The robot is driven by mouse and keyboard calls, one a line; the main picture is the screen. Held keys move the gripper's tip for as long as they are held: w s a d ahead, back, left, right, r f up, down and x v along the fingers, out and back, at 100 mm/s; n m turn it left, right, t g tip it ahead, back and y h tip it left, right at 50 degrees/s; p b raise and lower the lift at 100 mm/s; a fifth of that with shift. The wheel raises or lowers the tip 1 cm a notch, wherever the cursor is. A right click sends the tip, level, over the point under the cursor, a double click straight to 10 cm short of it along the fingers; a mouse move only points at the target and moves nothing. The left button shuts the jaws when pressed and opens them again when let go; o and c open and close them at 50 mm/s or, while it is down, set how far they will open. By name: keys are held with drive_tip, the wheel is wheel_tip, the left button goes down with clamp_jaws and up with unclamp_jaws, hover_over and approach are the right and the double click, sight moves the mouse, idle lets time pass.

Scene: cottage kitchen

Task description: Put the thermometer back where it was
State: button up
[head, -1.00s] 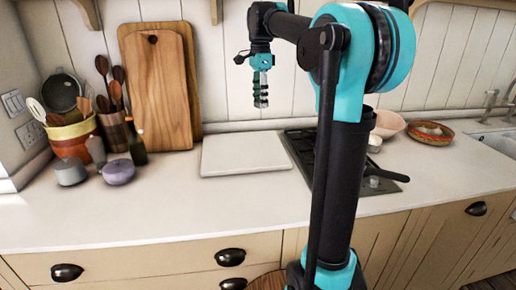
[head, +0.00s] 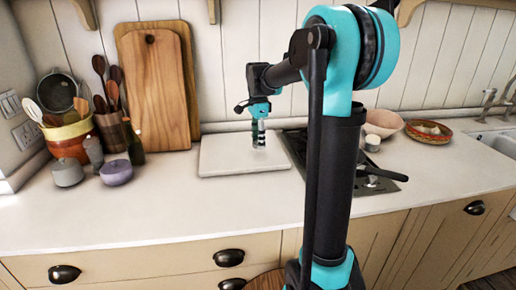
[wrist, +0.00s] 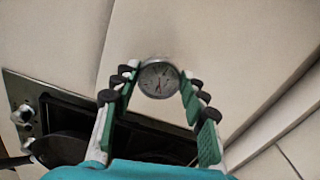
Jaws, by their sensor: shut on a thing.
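The thermometer (wrist: 158,79) shows in the wrist view as a small round grey dial between my fingertips. My gripper (wrist: 161,88) is shut on it, with one green-padded finger on each side. In the head view my gripper (head: 258,142) points down over the pale flat board (head: 222,164) on the counter, low and near its right part. I cannot make out the thermometer in the head view, nor tell whether it touches the board.
A dark hob (head: 297,146) lies just right of the board, partly behind my arm. Wooden cutting boards (head: 158,90) lean on the wall at the left. The front of the counter (head: 150,218) is clear.

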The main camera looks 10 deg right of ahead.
drive_tip(key=shift+f, duration=1.75)
drive_tip(key=o, duration=1.3)
drive_tip(key=shift+f, duration=0.1)
wheel_tip(320, 180, up, 12)
drive_tip(key=shift+r, duration=0.15)
drive_tip(key=shift+s, duration=0.1)
